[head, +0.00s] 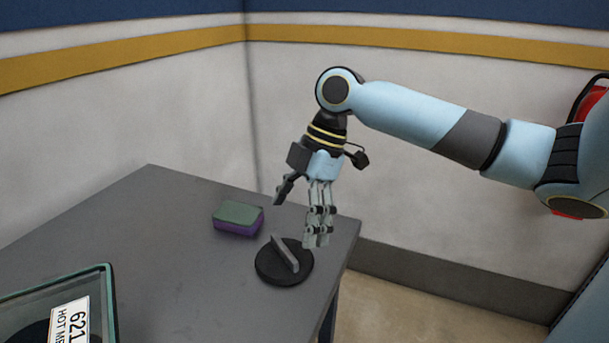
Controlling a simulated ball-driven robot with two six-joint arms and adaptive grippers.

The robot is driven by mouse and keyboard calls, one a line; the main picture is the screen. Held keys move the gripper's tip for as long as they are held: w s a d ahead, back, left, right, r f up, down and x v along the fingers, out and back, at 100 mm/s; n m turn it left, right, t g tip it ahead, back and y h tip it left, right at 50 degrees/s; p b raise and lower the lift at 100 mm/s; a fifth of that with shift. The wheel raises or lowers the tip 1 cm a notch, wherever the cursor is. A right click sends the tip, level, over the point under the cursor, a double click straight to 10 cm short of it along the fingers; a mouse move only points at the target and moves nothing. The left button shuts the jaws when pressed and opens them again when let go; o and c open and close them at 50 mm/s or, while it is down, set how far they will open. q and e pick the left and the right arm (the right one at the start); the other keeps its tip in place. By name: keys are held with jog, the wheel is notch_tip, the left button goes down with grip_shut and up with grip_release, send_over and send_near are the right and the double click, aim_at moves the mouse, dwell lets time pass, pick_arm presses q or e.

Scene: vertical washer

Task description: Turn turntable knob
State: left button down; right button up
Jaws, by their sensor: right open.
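The turntable knob (286,254) is a grey upright bar across a round black base (270,270). It sits on the dark grey table near its right edge. The bar runs slantwise, from upper left to lower right. My right gripper (298,223) hangs above and just behind the knob, fingers pointing down. It is open and empty, with one finger to the left and the others to the right. I cannot tell whether the right fingers touch the base. My left gripper is out of view.
A green and purple sponge (238,219) lies on the table (170,240) left of the knob. A clear-walled bin with a teal rim (108,290) and a white label (70,325) stands at the lower left. Walls close off the back. The table's middle is clear.

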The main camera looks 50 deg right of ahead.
jog(key=v, duration=0.6)
dwell(0.9)
